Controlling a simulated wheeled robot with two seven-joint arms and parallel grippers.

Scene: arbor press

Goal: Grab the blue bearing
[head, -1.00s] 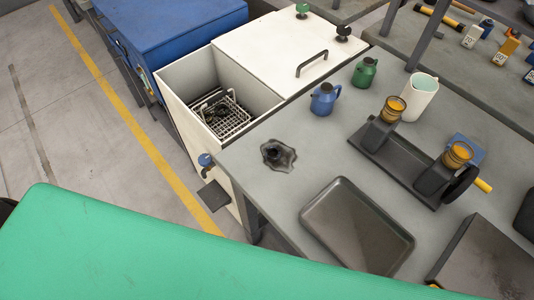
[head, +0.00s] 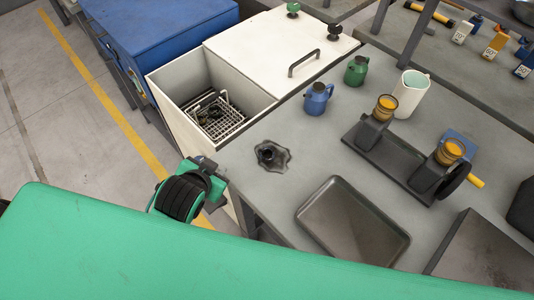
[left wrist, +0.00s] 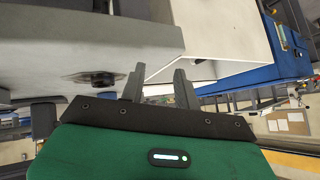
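I cannot make out a blue bearing for certain. A small blue piece (head: 462,138) shows behind the right yellow-topped post of a dark stand on the table. A wire basket (head: 220,122) with dark parts in it sits inside the open white bin (head: 172,107); the parts are too small to tell apart. My left arm reaches up at the table's left corner in the head view. In the left wrist view my left gripper (left wrist: 160,80) has its two fingers apart with nothing between them. My right gripper is not in view.
The grey table (head: 300,160) holds a dark flanged part (head: 271,155), an empty tray (head: 353,232), a blue can (head: 317,99), a green can (head: 356,70), a white pitcher (head: 415,95) and the dark stand (head: 385,160). A blue cabinet (head: 160,40) stands behind the bin.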

